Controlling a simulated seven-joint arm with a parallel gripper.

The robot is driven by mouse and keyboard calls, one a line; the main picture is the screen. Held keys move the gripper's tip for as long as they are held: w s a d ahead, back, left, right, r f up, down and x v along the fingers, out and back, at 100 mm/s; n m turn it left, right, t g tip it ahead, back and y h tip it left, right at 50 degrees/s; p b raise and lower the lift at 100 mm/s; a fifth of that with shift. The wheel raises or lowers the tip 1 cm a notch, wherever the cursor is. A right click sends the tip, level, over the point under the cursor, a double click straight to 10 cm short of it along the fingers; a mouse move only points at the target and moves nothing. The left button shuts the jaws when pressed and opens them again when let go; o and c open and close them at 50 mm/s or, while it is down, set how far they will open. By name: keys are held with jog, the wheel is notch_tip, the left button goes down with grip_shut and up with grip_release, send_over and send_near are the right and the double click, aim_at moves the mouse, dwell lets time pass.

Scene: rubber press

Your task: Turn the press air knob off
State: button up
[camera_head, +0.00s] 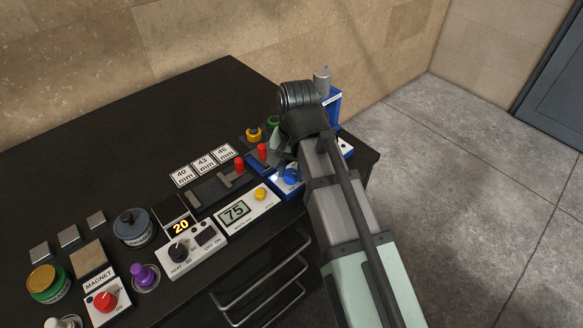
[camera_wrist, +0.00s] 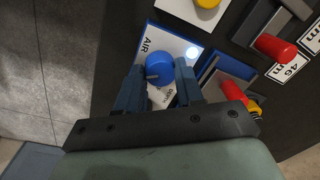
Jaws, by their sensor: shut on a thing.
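The blue air knob (camera_wrist: 159,66) sits on a white panel (camera_wrist: 170,45) marked AIR in the wrist view. My gripper (camera_wrist: 160,76) has one finger on each side of the knob and is shut on it. A small round light (camera_wrist: 193,53) on the panel, beside the knob, glows white. In the head view the blue-sided air box (camera_head: 286,187) is at the right front of the table, with my arm reaching over it. My wrist hides much of it there. The panel's lettering near my fingers is partly covered, so I cannot read the knob's setting.
Red-handled clamps (camera_head: 262,151) and a yellow knob (camera_head: 260,194) on a white display box reading 75 (camera_head: 234,211) are close left of my gripper. A blue stand (camera_head: 333,108) is behind my wrist. The table's right edge is near, with open floor (camera_head: 470,180) beyond.

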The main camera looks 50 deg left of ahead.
dwell(0.3)
jog(key=n, duration=0.8)
jog(key=shift+n, duration=0.3)
jog(key=n, duration=0.4)
jog(key=shift+a+n+h, duration=0.1)
jog(key=shift+n+h, duration=0.2)
jog(key=shift+h, duration=0.1)
jog(key=n, duration=0.4)
jog(key=shift+n, duration=0.3)
jog(key=o, duration=1)
jog(key=shift+o, duration=0.2)
jog(key=shift+r, duration=0.1)
